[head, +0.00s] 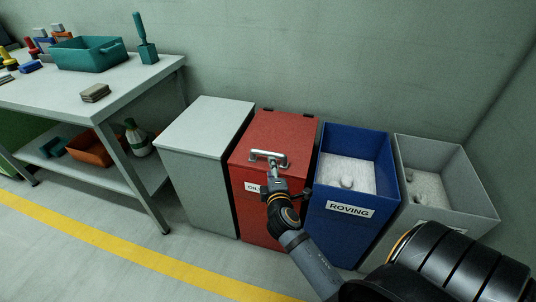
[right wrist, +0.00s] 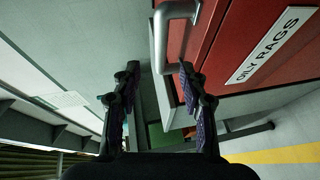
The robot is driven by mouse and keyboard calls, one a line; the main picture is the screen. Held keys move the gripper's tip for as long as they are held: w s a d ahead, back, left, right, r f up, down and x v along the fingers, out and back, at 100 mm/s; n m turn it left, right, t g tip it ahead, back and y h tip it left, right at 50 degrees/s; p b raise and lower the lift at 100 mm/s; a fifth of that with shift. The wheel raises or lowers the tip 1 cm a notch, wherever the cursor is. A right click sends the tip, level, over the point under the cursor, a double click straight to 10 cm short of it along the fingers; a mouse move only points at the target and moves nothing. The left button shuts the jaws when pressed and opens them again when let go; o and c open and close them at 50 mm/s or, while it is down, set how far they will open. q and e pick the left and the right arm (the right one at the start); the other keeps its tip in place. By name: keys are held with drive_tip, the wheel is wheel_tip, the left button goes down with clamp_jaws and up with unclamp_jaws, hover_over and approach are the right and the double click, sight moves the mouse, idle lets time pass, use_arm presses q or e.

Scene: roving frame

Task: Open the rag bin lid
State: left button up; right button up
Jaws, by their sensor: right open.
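The red rag bin (head: 262,207) stands between a pale grey bin and a blue bin in the head view. Its red lid (head: 282,130) lies flat and shut, with dark hinges at the back edge. A metal bar handle (head: 268,158) sits near the lid's front edge; it also shows in the right wrist view (right wrist: 176,12). My right gripper (head: 274,172) is at the front of the handle. In the right wrist view its fingers are apart, with part of the handle between or just beyond the tips; contact is unclear. The label reads "OILY RAGS" (right wrist: 269,46). My left gripper is out of view.
The closed pale grey bin (head: 205,125) is on the left. The blue "ROVING" bin (head: 342,226) and an open grey bin (head: 470,199) with white material stand on the right. A workbench (head: 127,85) with tools is further left. A yellow line (head: 120,250) crosses the clear floor.

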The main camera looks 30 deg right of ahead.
sight(269, 155)
drive_tip(key=x, duration=0.5)
drive_tip(key=b+x, duration=0.1)
drive_tip(key=x, duration=0.3)
drive_tip(key=shift+w+f, duration=0.1)
drive_tip(key=shift+w, duration=0.05)
drive_tip(key=shift+w+d+f, duration=0.1)
drive_tip(key=shift+w+d, duration=0.15)
drive_tip(key=shift+w, duration=0.15)
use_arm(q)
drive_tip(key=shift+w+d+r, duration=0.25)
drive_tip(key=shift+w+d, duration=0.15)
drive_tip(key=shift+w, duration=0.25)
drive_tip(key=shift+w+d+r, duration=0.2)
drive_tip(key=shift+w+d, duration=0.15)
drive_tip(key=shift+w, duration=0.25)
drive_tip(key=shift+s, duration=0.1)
use_arm(e)
drive_tip(key=shift+c, duration=0.4)
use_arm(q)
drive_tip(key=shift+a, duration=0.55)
use_arm(e)
clamp_jaws()
